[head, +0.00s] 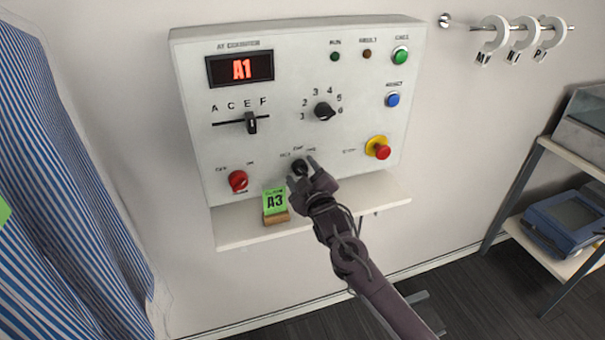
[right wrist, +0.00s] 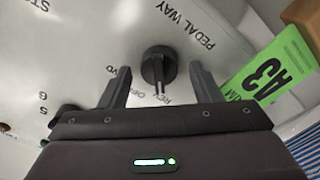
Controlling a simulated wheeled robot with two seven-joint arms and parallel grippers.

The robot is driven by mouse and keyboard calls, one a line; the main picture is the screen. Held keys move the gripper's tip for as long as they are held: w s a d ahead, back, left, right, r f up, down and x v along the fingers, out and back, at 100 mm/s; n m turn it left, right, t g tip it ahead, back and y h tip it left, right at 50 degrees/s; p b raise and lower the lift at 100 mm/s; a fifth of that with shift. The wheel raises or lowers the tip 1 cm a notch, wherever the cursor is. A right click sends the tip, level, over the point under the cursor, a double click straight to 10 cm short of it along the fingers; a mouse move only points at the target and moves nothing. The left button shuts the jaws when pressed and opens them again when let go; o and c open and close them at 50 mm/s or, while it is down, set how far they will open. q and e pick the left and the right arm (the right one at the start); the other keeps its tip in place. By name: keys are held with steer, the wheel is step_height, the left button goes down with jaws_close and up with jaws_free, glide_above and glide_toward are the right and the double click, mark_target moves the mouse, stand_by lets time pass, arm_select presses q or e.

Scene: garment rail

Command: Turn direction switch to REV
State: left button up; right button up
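The direction switch (head: 299,167) is a black round knob low on the white control panel. It also shows in the right wrist view (right wrist: 158,62), where its narrow pointer points down in the picture toward small lettering that I can only partly read. I cannot tell for certain which label it is set to. My right gripper (head: 302,171) is at the knob. In the right wrist view its two fingers (right wrist: 159,78) are spread on either side of the knob, with visible gaps. My left gripper is not in view.
The panel (head: 290,70) carries a red display, a slider (head: 251,122), a numbered dial (head: 323,111), a red knob (head: 238,181) and an emergency button (head: 380,149). A green A3 card (head: 275,202) stands on the shelf (head: 240,237) below. A striped curtain (head: 60,190) hangs left.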

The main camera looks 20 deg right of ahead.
steer(key=s+b, duration=0.2)
steer(key=s, duration=0.5)
steer(key=shift+s+d, duration=0.15)
steer(key=shift+s, duration=0.25)
